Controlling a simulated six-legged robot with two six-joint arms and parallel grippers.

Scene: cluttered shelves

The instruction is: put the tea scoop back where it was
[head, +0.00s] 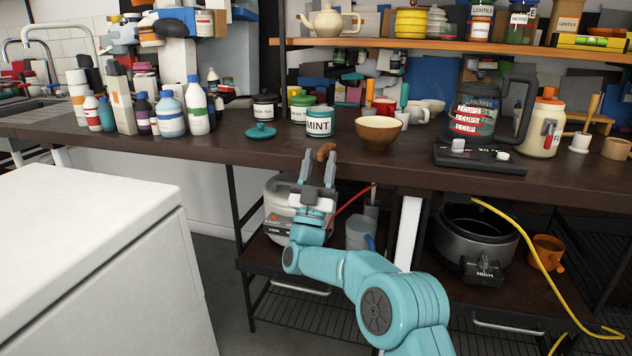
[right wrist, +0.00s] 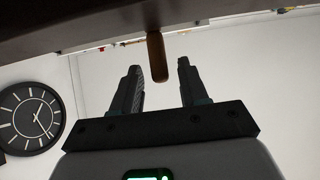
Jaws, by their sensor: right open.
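A brown wooden piece (head: 325,151), which looks like the tea scoop or its handle, lies at the front edge of the dark counter. In the right wrist view the brown handle (right wrist: 156,56) sticks out past the counter edge. My right gripper (head: 318,170) is open and empty just below and in front of it. In the right wrist view its fingers (right wrist: 159,72) stand on either side of the handle's line, with no visible contact. The scoop's far end is hidden. My left gripper is not in view.
A MINT jar (head: 320,123) stands behind, with a teal lid (head: 261,131) lying to its left. A brown bowl (head: 378,132) is close on the right. The counter edge (right wrist: 60,25) overhangs the gripper. A coffee maker (head: 480,115) stands further right.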

